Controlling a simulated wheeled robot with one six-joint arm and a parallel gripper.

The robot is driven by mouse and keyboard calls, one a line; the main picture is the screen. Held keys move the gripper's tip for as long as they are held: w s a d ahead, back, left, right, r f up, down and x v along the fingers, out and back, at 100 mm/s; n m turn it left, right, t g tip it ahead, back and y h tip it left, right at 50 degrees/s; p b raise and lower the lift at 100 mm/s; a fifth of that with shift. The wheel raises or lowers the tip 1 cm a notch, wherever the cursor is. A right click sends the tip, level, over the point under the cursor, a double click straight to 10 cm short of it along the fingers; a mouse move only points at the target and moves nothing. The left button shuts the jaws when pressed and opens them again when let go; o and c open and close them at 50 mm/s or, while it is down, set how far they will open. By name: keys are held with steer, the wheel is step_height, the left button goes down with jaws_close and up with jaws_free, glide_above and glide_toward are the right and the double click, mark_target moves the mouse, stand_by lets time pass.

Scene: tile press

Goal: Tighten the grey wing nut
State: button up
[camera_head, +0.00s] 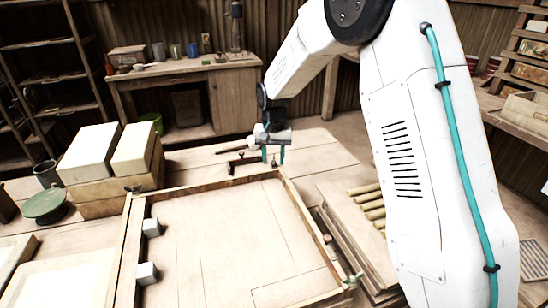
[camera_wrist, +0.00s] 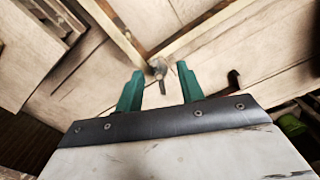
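My gripper (camera_head: 272,156) is over the far right corner of the wooden frame (camera_head: 212,181), with its green fingers pointing down. In the wrist view my gripper (camera_wrist: 160,69) is open, its fingers apart and empty. A small grey piece that looks like the wing nut (camera_wrist: 158,66) shows between and just beyond the fingertips, at the corner where the frame's bars (camera_wrist: 203,32) meet. A dark thin part sticks out from it. I cannot tell how far below the fingers it lies. In the head view I cannot make it out behind the gripper.
Two grey blocks (camera_head: 147,273) sit along the frame's left side. A dark hook-like part (camera_wrist: 234,79) stands near the corner. Pale boxes (camera_head: 90,152) and a green round pot (camera_head: 44,204) are at the left. Stacked boards with rods (camera_head: 368,206) lie to the right.

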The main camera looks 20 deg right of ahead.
steer(key=shift+f, duration=0.15)
jaws_close()
steer(key=m, duration=0.6)
steer(key=shift+m, duration=0.4)
steer(key=m, duration=0.6)
steer(key=shift+m, duration=0.4)
stand_by(0.4)
jaws_free()
